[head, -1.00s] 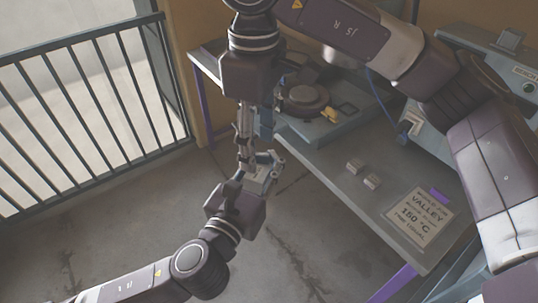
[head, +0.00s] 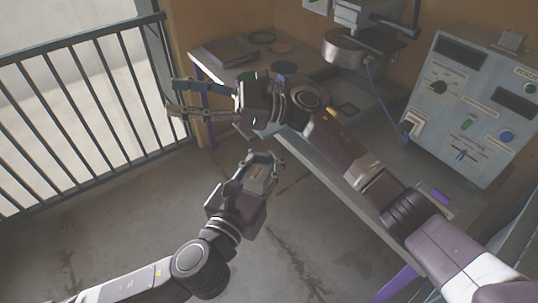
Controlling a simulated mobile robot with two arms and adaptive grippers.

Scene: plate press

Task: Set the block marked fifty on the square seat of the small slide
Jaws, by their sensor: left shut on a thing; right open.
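My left gripper (head: 264,158) is the lower one, over the floor in front of the bench. It is shut on a small pale block (head: 257,176), partly hidden between its fingers. Any marking on the block is too small to read. My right gripper (head: 177,97) is open and empty, up and to the left, pointing left near the railing, apart from the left gripper. A small dark square outline (head: 347,107) shows on the bench beyond my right arm; I cannot tell whether it is the slide's square seat.
The bench (head: 318,160) runs behind my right arm, which hides much of it. The press (head: 345,48) with its blue cable stands at the back. A control box (head: 470,105) is at right, a railing (head: 85,100) at left.

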